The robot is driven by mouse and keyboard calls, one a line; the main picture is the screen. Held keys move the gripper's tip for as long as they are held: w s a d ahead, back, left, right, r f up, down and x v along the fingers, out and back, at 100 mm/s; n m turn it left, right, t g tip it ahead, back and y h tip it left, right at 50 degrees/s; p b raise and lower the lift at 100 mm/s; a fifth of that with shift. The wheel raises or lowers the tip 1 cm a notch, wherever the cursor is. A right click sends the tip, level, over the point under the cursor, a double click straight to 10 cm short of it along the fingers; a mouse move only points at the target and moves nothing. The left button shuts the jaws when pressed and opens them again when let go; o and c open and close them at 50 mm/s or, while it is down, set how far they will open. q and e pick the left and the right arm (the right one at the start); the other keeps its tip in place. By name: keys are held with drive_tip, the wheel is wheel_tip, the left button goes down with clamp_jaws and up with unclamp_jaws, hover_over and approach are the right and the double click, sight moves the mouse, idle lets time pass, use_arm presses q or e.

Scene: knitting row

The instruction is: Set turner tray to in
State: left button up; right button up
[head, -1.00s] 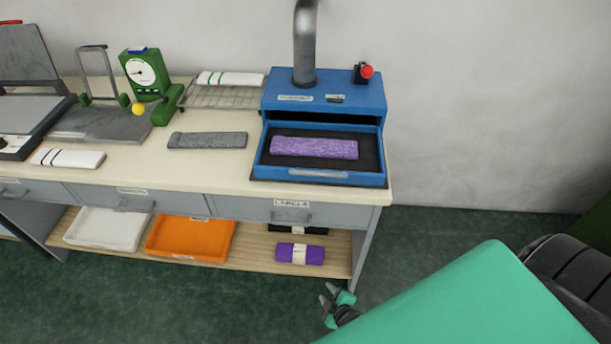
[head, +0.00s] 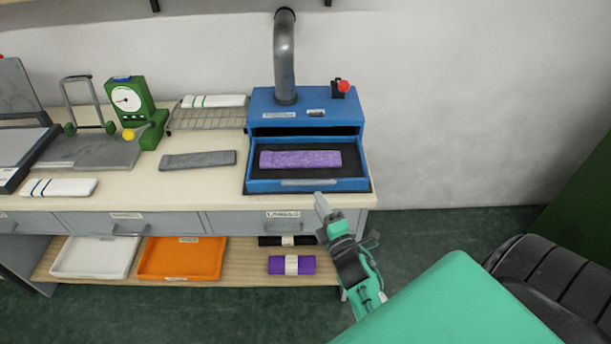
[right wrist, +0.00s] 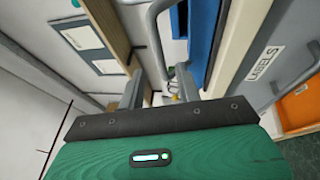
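The blue turner box (head: 262,108) stands at the right end of the table. Its blue tray (head: 258,186) is slid out at the front, with a dark gap above and behind it. A purple knitted piece (head: 300,159) lies on the tray's black lining. The tray has a pale grey front handle (head: 309,183). My right gripper (head: 321,204) is just below and in front of this handle, apart from it as far as I can tell. In the right wrist view its two fingers (right wrist: 160,88) are spread with nothing clearly between them. My left gripper is not in view.
A grey knitted strip (head: 198,160) lies left of the tray. The labels drawer (head: 283,224) is below.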

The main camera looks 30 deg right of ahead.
drive_tip(key=p+x, duration=0.2)
drive_tip(key=x, duration=0.7)
drive_tip(key=shift+w, duration=0.35)
clamp_jaws()
